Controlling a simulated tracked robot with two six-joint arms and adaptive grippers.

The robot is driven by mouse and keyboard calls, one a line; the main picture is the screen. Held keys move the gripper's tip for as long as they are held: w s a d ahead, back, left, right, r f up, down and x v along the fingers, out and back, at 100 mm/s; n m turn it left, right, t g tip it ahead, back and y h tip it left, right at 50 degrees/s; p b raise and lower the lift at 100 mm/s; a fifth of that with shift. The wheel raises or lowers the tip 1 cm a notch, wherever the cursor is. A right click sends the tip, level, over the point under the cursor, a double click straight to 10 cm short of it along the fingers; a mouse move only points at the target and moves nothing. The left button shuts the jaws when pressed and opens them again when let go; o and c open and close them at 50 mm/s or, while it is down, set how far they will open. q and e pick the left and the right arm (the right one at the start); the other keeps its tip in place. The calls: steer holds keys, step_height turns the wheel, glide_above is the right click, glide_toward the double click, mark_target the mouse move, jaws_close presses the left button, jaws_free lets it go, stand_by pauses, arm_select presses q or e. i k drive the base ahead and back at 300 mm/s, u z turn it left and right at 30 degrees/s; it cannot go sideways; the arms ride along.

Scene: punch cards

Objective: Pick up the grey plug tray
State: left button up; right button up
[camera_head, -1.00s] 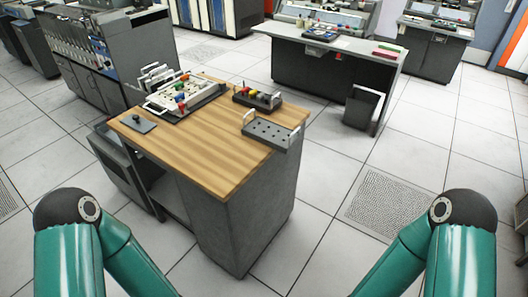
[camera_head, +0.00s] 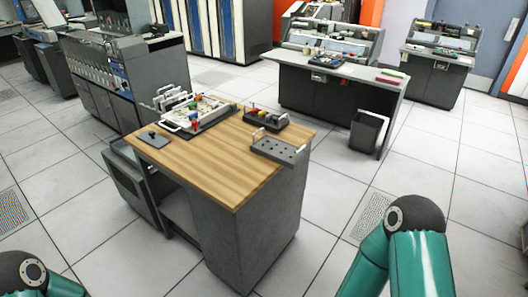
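A grey tray (camera_head: 279,151) with rows of dark holes and white handles lies at the right edge of the wooden desk (camera_head: 205,170). Its holes look empty. Behind it stands a dark rack (camera_head: 265,121) with yellow and red plugs in it. Both of my grippers are out of view. Only teal and black links of my arms show, at the lower left and lower right, well apart from the desk.
A white-framed plug board (camera_head: 199,113) with coloured plugs and a small dark block (camera_head: 153,138) are on the desk. The desk's front middle is bare. A grey bin (camera_head: 368,134) stands by a long console desk (camera_head: 330,85). Open tiled floor surrounds the desk.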

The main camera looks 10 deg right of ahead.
mark_target(289, 156)
steer(key=u, duration=0.1)
steer(key=i, duration=1)
steer(key=z, duration=0.05)
